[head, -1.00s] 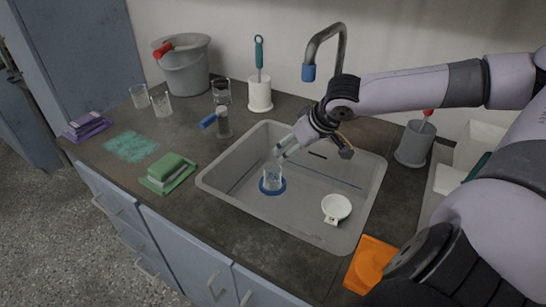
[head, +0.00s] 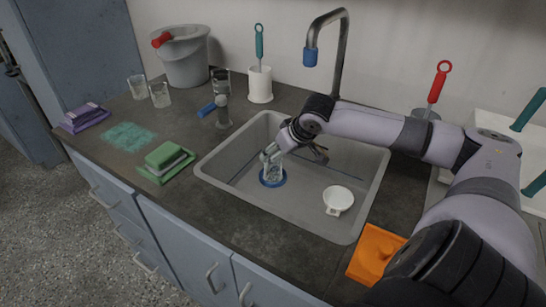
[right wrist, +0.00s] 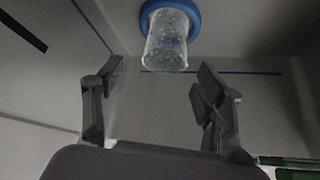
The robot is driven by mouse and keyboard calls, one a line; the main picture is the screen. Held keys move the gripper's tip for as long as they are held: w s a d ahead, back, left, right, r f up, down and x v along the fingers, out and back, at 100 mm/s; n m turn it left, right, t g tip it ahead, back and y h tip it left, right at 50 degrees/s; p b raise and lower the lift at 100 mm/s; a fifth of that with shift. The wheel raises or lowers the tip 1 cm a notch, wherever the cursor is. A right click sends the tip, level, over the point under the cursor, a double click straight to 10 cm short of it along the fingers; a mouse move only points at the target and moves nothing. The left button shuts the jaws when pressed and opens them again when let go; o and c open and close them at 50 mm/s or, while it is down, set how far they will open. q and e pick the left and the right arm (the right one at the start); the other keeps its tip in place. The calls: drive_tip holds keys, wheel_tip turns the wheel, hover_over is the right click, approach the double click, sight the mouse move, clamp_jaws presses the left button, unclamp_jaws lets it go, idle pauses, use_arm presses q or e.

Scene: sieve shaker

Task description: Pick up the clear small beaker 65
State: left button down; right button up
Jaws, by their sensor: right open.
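A clear small beaker (head: 273,171) stands in the sink on a blue ring (head: 272,183). It also shows in the right wrist view (right wrist: 166,40), its wall cloudy or speckled, with the blue ring behind it. My right gripper (head: 272,155) reaches down into the sink at the beaker. In the right wrist view the two fingers of my right gripper (right wrist: 160,82) are wide apart, and the beaker lies ahead, between their lines, not gripped. Part of the beaker is hidden by the fingers in the head view. My left gripper is not in view.
The sink (head: 226,195) walls surround the beaker. A white dish (head: 338,199) lies to its right. The faucet (head: 340,50) rises behind my right arm. Two other glass beakers (head: 159,95), a grey bucket (head: 186,58) and sponges (head: 166,158) stand on the counter left.

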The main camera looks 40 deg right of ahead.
sight(273, 169)
drive_tip(key=x, duration=0.3)
drive_tip(key=b+x, duration=0.1)
drive_tip(key=shift+w+a+f, duration=0.1)
drive_tip(key=shift+a+f, duration=0.15)
drive_tip(key=shift+w+f, duration=0.15)
drive_tip(key=shift+f, duration=0.15)
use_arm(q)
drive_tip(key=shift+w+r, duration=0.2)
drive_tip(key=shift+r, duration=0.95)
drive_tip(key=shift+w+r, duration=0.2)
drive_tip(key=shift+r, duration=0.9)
use_arm(e)
drive_tip(key=c, duration=1.4)
drive_tip(key=shift+r, duration=0.15)
